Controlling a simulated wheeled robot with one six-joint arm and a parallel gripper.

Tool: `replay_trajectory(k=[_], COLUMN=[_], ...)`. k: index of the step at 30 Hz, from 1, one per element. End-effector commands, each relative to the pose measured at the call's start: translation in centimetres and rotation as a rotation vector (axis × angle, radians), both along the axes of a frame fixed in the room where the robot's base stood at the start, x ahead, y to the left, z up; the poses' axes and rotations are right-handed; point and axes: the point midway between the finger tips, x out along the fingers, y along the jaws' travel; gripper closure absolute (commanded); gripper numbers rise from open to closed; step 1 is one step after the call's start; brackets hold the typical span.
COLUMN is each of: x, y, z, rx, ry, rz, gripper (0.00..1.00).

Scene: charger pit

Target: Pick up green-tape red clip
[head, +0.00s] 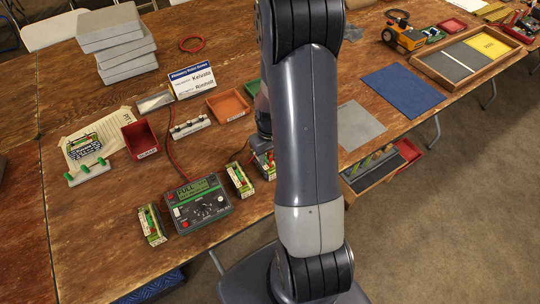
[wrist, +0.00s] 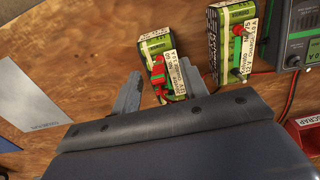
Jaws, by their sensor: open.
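A red clip (wrist: 158,70) sits on a green-and-white battery (wrist: 155,43) in the wrist view, with a bit of green near its lower end. My gripper (wrist: 161,69) is open, its two fingers on either side of that clip and apart from it. Whether the fingers are level with the clip is hard to tell. In the head view, my gripper (head: 263,138) is partly hidden by my arm, above a partly hidden battery (head: 258,163).
The charger (head: 200,203) stands left of the gripper, with a battery on each side. A red cable runs near the batteries. A grey mat (head: 358,125) lies right.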

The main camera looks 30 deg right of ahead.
Motion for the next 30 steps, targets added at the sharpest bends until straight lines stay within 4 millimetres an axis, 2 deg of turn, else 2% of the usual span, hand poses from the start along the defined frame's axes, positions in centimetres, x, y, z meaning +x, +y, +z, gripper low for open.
replay_trajectory(k=[7, 21, 30], x=[0.01, 0.02, 0.06], y=[-0.01, -0.01, -0.03], z=[-0.07, -0.04, 0.41], rx=[0.0, 0.0, -0.001], ry=[-0.001, -0.001, -0.002], rz=[0.0, 0.0, 0.0], gripper=[0.6, 0.97, 0.97])
